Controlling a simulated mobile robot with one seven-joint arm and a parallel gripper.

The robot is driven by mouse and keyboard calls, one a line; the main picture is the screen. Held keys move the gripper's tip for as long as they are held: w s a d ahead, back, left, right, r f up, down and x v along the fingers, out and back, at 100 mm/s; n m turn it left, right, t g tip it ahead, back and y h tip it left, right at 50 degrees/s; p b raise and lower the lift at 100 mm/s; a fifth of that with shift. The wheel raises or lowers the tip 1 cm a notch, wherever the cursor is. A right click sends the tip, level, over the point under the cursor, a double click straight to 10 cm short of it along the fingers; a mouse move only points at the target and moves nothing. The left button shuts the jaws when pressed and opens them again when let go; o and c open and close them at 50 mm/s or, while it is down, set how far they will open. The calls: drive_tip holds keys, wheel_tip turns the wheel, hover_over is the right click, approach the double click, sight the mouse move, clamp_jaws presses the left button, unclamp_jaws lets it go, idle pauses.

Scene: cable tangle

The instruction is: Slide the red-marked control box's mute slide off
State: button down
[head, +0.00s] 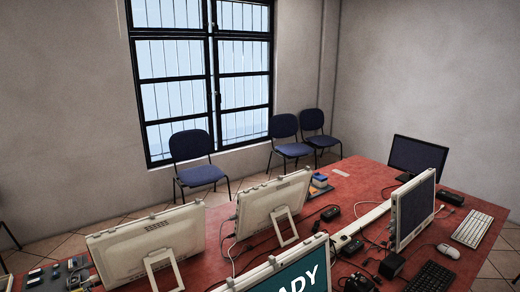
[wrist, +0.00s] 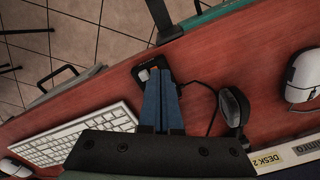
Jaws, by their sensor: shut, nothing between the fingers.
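In the wrist view, a small black control box (wrist: 182,73) lies near the edge of the red desk, with a small pale grey part at its left side. A dark cable leaves it to the right. The gripper does not show in the head view, where several small black boxes, one at the right (head: 450,198), lie on the desk.
The head view shows monitors (head: 148,248), cables and a dark keyboard (head: 430,277) crowding the red desk (head: 345,180). Chairs stand behind.

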wheel_tip(320, 180, up, 5)
drive_tip(key=p, duration=0.4)
drive_tip(key=shift+w+d+r+p, duration=0.1)
drive_tip(key=shift+d+r+p, duration=0.05)
drive_tip(key=shift+p, duration=0.2)
